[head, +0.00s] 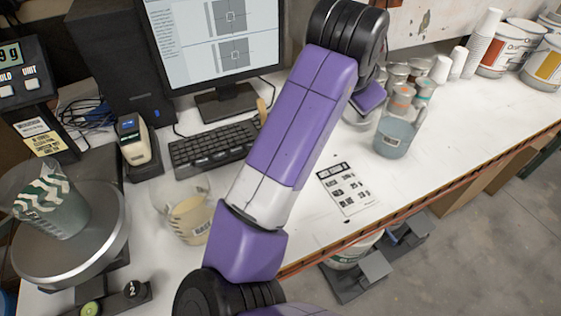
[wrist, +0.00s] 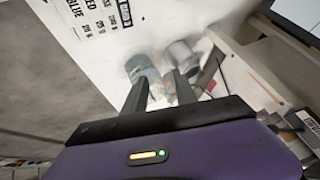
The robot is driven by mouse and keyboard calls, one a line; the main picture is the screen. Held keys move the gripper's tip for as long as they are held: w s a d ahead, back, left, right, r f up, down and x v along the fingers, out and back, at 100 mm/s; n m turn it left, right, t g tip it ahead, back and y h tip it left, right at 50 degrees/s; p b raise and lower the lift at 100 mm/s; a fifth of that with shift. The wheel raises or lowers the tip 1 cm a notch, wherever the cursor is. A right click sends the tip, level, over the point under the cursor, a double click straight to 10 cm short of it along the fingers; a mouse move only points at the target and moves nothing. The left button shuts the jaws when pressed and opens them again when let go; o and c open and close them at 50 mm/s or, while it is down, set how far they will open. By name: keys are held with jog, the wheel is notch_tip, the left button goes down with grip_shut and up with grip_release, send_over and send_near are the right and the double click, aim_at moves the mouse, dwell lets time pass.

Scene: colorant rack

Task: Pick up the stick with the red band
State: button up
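My gripper (wrist: 159,80) shows in the wrist view as two dark fingers standing apart, with no stick clearly held between them. In the head view my purple arm hides most of it. A bluish clear cup (wrist: 143,68) and a greyish cup (wrist: 180,54) lie just beyond the fingertips. A thin dark and reddish line (wrist: 215,70) shows right of the fingers; I cannot tell whether it is a stick. A tan stick end (head: 262,108) peeks out beside my arm in the head view. No red band is clearly visible on it.
A cup with bluish content (head: 394,136) and several small colorant containers (head: 402,95) stand on the table right of my arm. A cup of cream liquid (head: 190,220) is at left. A printed sheet (head: 347,188) lies flat. Keyboard (head: 215,148) and monitor (head: 222,40) are behind.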

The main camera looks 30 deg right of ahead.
jog(key=s+a+m+g+y, duration=0.15)
jog(key=a+y, duration=0.55)
jog(key=a, duration=0.8)
jog(key=shift+g, duration=0.25)
jog(key=shift+p+x, duration=0.75)
jog(key=shift+x, duration=3.05)
jog(key=shift+w+d, duration=0.1)
grip_shut()
